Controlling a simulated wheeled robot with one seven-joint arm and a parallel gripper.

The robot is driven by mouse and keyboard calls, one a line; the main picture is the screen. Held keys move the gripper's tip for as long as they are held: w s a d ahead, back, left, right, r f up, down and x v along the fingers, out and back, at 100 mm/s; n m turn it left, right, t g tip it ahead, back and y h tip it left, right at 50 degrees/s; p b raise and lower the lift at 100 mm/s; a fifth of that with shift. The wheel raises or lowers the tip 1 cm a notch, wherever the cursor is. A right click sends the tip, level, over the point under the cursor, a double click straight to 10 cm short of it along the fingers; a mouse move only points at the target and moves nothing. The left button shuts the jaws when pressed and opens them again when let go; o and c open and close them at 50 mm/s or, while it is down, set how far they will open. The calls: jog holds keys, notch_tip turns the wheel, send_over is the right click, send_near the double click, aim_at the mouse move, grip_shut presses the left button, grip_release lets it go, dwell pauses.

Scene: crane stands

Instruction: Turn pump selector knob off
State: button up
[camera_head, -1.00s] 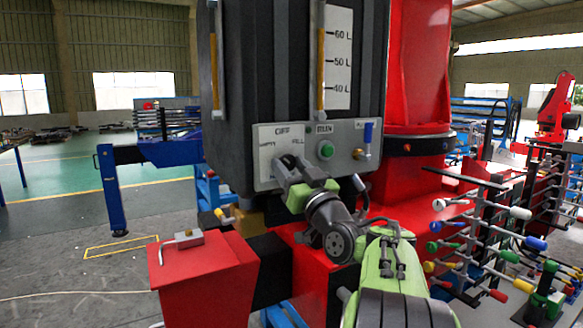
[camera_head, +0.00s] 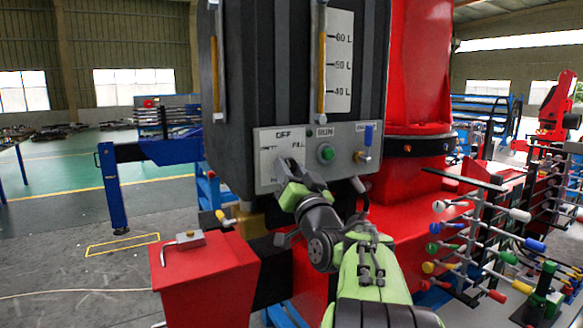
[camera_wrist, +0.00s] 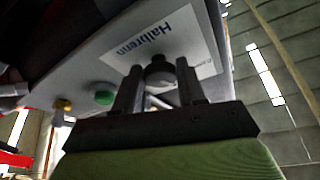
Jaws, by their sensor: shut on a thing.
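The pump selector knob (camera_wrist: 158,74) is a dark round piece on the grey control panel (camera_head: 262,183). It sits between the two fingers of my gripper (camera_wrist: 158,84) in the wrist view. My gripper (camera_head: 286,168) is shut on it at the panel's left half in the head view, and hides most of it there. A white label (camera_head: 271,150) behind the knob reads OFF at its top and FILL at its right. The knob's pointing direction is hidden by the fingers.
A red box (camera_head: 205,265) stands below left. A rack of coloured-tip levers (camera_head: 470,235) stands at the right. A black tank (camera_head: 262,70) rises above the panel.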

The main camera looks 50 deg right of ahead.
jog(key=m+g+h+p, duration=0.1)
jog(key=m, duration=0.2)
jog(key=m+g+h+p, duration=0.1)
jog(key=m+p, duration=0.1)
jog(key=m, duration=0.1)
jog(key=shift+a+r, duration=0.1)
jog(key=shift+r, duration=0.05)
dwell(0.4)
jog(key=o, duration=1.1)
jog(key=shift+c, duration=0.2)
jog(key=b+v, duration=0.4)
jog(key=v, duration=1.1)
jog(key=shift+s+a, duration=0.3)
jog(key=shift+a, duration=0.05)
